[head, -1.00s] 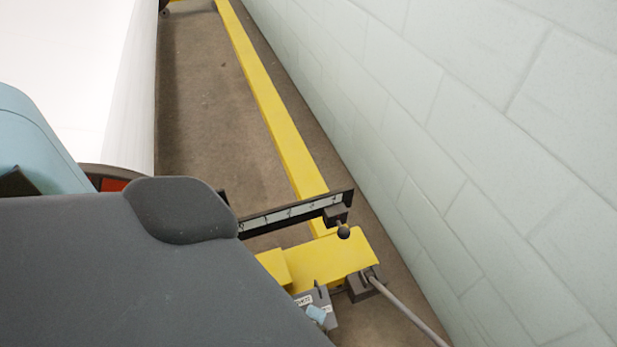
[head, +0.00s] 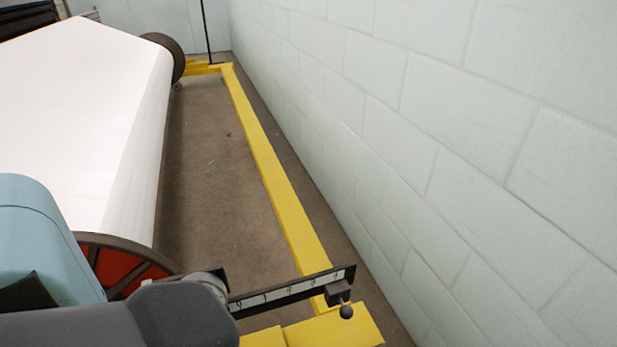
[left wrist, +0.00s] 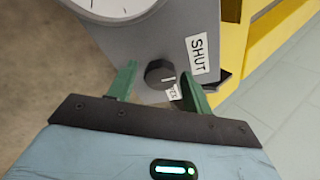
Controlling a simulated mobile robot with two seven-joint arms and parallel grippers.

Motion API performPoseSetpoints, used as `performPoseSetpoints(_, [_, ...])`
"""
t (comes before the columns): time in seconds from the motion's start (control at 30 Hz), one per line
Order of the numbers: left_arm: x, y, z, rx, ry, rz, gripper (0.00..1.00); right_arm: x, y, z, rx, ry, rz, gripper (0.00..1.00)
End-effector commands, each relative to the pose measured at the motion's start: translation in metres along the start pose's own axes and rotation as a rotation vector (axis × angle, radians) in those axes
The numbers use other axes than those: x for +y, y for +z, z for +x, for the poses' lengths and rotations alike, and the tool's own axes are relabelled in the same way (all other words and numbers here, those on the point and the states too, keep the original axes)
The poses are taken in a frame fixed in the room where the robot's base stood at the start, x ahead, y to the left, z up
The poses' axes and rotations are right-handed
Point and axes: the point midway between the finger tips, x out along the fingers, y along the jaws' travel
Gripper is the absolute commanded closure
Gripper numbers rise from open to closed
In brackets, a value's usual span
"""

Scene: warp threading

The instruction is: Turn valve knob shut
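In the left wrist view, a dark round valve knob (left wrist: 160,75) with a pale line on its face sits on a grey housing. The knob and gripper are out of the head view. My right gripper is in neither view.
A white dial gauge (left wrist: 115,5) sits above the knob. A yellow frame (left wrist: 240,50) stands to the right. In the head view, a scale bar with a weight (head: 337,292), a yellow floor rail (head: 270,165), a block wall (head: 450,150) and a large white roll (head: 90,110) show.

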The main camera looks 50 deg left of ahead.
Motion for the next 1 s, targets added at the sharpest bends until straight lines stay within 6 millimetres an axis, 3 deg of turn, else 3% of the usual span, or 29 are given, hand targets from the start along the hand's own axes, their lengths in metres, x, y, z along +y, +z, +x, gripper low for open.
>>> performPoseSetpoints(0.37, [-0.001,0.000,-0.003,0.000,-0.002,0.001,0.44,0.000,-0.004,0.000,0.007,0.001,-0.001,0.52])
performPoseSetpoints(0.73, [-0.002,0.000,-0.057,0.002,-0.002,0.000,0.44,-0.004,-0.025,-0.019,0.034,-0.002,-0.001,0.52])
performPoseSetpoints(1.0, [-0.001,0.000,-0.078,-0.001,-0.001,0.002,0.44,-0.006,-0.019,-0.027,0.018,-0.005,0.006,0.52])
